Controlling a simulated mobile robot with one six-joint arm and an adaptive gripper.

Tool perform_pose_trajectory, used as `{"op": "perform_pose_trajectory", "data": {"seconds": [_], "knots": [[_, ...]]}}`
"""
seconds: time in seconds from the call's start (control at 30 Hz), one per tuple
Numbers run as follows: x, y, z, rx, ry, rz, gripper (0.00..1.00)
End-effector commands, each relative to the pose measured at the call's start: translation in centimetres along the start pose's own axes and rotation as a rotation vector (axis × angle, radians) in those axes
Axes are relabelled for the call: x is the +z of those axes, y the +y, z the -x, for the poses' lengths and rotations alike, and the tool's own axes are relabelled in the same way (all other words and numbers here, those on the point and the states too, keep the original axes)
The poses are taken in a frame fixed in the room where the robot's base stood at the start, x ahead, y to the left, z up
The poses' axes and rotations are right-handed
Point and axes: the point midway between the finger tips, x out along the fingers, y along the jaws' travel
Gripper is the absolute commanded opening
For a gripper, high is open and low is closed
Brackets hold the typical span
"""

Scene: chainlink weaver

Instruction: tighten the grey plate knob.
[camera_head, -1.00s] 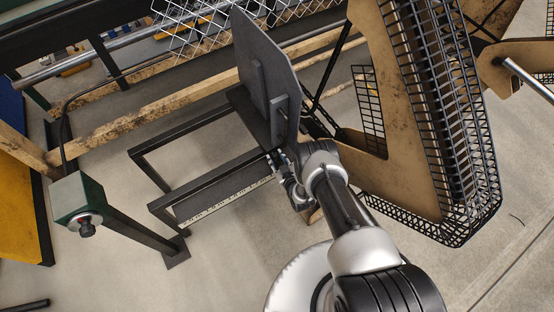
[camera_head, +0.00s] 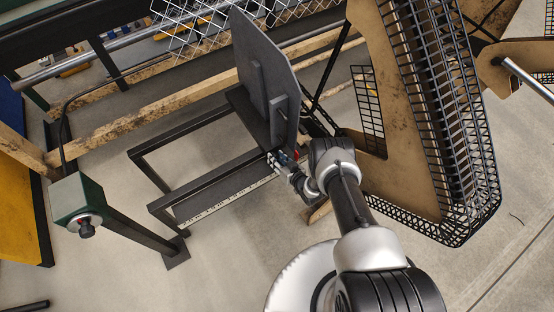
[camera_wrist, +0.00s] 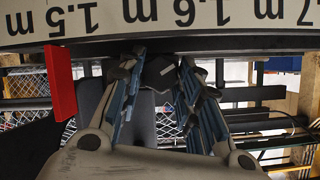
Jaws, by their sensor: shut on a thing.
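The tall grey plate (camera_head: 262,75) stands upright on the black frame in the head view. My gripper (camera_head: 281,160) is at the plate's lower edge, beside the measuring strip. In the wrist view, my gripper (camera_wrist: 161,66) has its blue-grey fingers on both sides of a dark, faceted knob (camera_wrist: 160,73), and is shut on it. The knob is hidden behind the gripper in the head view.
A white measuring strip (camera_wrist: 100,18) with upside-down metre marks runs close to the fingertips. A green box with a black button (camera_head: 80,203) stands on a post at the left. A black mesh and tan-panelled frame (camera_head: 420,150) stands close to my arm on the right.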

Motion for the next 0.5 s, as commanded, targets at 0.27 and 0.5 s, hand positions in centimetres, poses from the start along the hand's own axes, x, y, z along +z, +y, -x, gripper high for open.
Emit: {"op": "perform_pose_trajectory", "data": {"seconds": [0.27,0.5], "knots": [[0.07,0.01,0.01,0.001,-0.002,0.0,0.33],[0.06,0.0,0.01,0.001,-0.001,0.001,0.49]]}}
